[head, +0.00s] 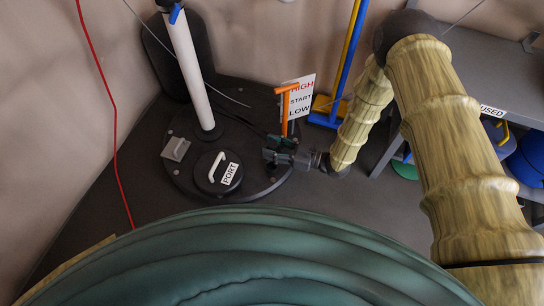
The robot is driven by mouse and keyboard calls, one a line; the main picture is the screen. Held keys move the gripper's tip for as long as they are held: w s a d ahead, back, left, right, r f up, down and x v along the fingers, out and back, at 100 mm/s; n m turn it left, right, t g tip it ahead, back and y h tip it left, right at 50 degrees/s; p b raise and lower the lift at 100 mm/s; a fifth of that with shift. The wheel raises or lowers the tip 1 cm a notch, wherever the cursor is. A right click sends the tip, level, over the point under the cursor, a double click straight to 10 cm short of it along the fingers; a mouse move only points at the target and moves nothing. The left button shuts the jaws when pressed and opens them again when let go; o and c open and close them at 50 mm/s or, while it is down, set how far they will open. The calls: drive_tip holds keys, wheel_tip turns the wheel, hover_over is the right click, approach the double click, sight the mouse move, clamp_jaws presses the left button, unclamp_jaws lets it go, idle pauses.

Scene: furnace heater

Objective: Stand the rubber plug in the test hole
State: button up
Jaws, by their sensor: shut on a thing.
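My gripper (272,152) is at the right part of the round dark base plate, low over it and right of the PORT lid. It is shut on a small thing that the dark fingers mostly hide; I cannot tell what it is. I cannot make out the rubber plug for sure. The round black lid (207,184) lies on the base plate (250,186), with a white handle and a PORT label. No open test hole can be told apart in this view.
An orange T-shaped lever (285,112) stands just behind my gripper, before a HIGH/START/LOW sign (302,97). A white pipe (190,70) rises from the base plate. A grey block (176,149) lies left of the lid. A grey bench (490,85) stands at right.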

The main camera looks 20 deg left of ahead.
drive_tip(key=shift+s+a+f, duration=0.2)
drive_tip(key=shift+f, duration=0.45)
drive_tip(key=shift+f+b, duration=1.35)
drive_tip(key=shift+f, duration=1.15)
drive_tip(key=shift+f+b, duration=0.35)
drive_tip(key=shift+f, duration=1.1)
idle(0.9)
drive_tip(key=o, duration=1.1)
